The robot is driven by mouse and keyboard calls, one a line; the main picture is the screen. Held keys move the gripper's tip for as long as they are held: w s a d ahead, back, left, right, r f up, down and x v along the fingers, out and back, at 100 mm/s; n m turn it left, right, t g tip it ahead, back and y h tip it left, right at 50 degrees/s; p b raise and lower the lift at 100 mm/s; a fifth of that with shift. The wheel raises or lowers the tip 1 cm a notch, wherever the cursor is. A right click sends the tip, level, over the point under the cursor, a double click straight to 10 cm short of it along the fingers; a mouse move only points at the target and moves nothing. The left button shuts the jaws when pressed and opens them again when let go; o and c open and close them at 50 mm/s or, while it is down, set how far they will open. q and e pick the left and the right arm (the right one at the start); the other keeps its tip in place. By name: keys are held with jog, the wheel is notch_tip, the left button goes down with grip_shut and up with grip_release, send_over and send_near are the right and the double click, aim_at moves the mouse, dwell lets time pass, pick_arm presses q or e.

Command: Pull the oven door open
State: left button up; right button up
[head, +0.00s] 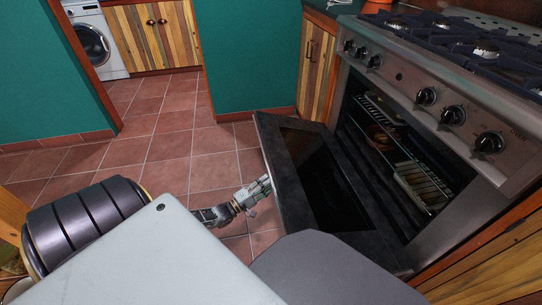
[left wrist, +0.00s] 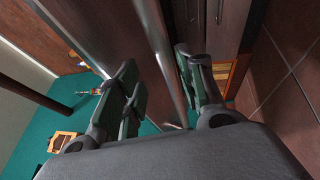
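The oven door (head: 268,133) is dark with a glass window and stands partway open, tilted out from the oven (head: 400,65). My left gripper (head: 262,188) is at the outer face of the door, on its left side in the head view; the door hides part of it. In the left wrist view, a long metal handle bar (left wrist: 169,70) runs between the two fingers of my left gripper (left wrist: 157,62). The fingers are apart, with a gap visible between the bar and the left finger. The bar is close to the right finger; contact is unclear. My right gripper is not in view.
Inside the oven are a wire rack (head: 372,113) and a tray (head: 420,182). Knobs (head: 426,97) line the oven's front. A wooden cabinet (head: 318,70) stands beside the oven. The tiled floor (head: 180,150) left of the door is clear. A washing machine (head: 96,42) stands far back.

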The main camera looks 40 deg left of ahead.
pick_arm(q)
jog(key=v, duration=0.8)
jog(key=shift+s, duration=0.1)
dwell(0.8)
